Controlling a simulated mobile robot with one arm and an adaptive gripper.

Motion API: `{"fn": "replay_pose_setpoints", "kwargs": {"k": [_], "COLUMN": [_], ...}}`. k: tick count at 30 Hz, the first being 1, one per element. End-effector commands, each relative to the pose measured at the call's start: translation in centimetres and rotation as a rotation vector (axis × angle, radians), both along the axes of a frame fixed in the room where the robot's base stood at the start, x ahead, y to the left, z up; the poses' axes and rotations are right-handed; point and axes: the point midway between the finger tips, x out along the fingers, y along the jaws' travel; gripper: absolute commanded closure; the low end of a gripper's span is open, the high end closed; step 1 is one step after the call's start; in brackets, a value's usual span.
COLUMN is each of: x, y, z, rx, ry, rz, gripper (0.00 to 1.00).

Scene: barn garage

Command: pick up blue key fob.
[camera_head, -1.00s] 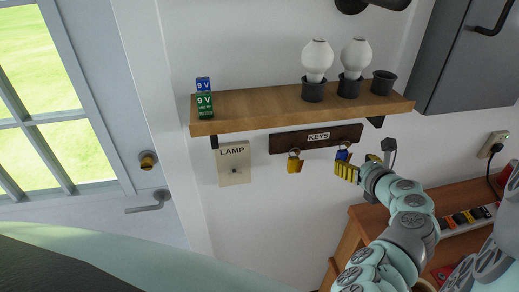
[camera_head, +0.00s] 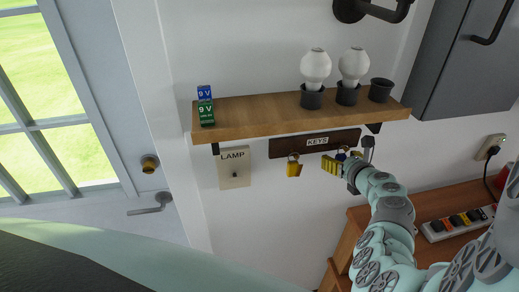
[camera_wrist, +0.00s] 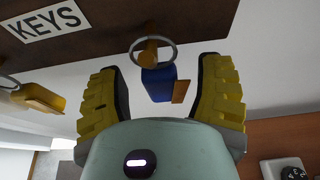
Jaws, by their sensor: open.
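The blue key fob (camera_wrist: 158,84) hangs by a metal ring from a peg on the brown key board (camera_wrist: 95,30), with a small orange-brown tag beside it. In the head view the fob (camera_head: 341,155) is partly hidden by my gripper (camera_head: 342,165). In the wrist view my gripper (camera_wrist: 160,95) is open, its yellow ribbed fingers on either side of the fob. Gaps show between the fob and both fingers.
A yellow key fob (camera_head: 294,168) hangs to the left on the same board. A wooden shelf (camera_head: 250,118) above holds bulbs, a cup and 9V boxes. A lamp switch plate (camera_head: 235,170) is left of the board. A power strip (camera_head: 455,224) lies lower right.

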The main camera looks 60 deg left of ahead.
Motion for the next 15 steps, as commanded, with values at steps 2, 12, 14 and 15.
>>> {"fn": "replay_pose_setpoints", "kwargs": {"k": [2,12,14,15], "x": [-0.02,0.03,0.04,0.05], "y": [0.35,0.37,0.36,0.35], "z": [0.0,-0.05,-0.06,-0.07], "rx": [-0.001,0.0,0.0,0.0], "ry": [-0.001,-0.001,-0.001,-0.001], "rz": [0.005,0.003,0.003,0.003], "gripper": [0.33,0.34,0.41,0.45]}}
